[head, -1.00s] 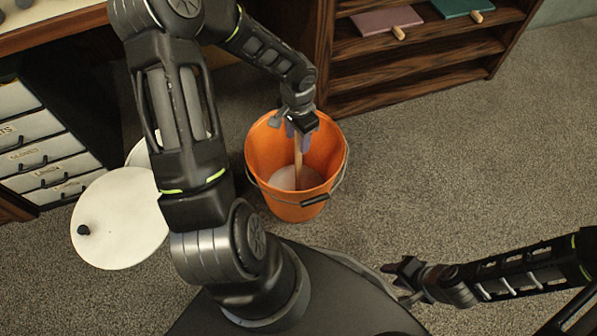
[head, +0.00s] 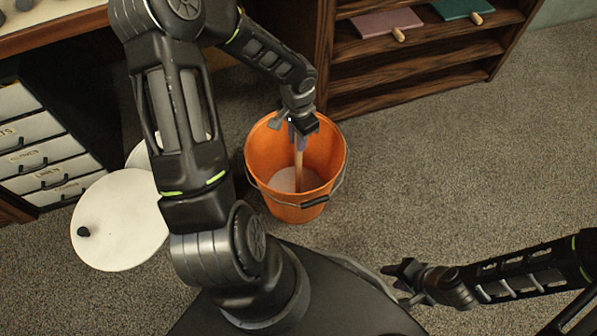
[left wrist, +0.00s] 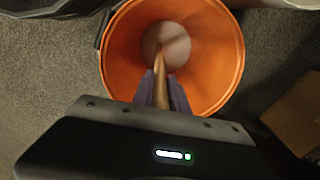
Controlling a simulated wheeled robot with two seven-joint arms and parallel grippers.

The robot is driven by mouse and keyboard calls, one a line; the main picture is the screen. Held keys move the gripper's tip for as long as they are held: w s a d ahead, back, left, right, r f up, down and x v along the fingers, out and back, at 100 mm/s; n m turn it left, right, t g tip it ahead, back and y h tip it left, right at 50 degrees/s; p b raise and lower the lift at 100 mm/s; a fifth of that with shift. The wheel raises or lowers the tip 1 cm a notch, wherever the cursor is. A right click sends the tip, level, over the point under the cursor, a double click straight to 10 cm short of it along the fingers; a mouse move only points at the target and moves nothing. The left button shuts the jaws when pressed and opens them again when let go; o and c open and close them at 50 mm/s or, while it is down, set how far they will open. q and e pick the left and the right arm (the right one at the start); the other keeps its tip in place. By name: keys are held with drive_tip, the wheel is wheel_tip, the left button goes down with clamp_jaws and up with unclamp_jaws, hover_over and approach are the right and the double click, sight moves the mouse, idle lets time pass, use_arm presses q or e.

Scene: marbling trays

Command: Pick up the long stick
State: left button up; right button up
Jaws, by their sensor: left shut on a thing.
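The long wooden stick (head: 299,172) stands nearly upright in the orange bucket (head: 262,150), its lower end in a pale substance at the bottom. My left gripper (head: 300,143) is over the bucket's opening, shut on the upper part of the stick. In the left wrist view the stick (left wrist: 160,88) runs between the purplish fingers down into the bucket (left wrist: 222,60). The stick's top end is hidden by the gripper. My right gripper (head: 398,281) is at the lower right, away from the bucket; its jaw gap is too small to judge.
A dark wooden shelf (head: 420,77) with a pink board (head: 385,22) and a green board (head: 462,7) stands behind the bucket. White round lids (head: 120,220) and a drawer unit (head: 45,150) are on the left. The carpet right of the bucket is clear.

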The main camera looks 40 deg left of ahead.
use_arm(q)
clamp_jaws()
drive_tip(key=shift+r, duration=0.1)
wheel_tip(320, 180, up, 9)
drive_tip(key=p, duration=0.3)
drive_tip(key=shift+r, duration=0.45)
drive_tip(key=shift+r+p, duration=0.1)
drive_tip(key=shift+p, duration=0.25)
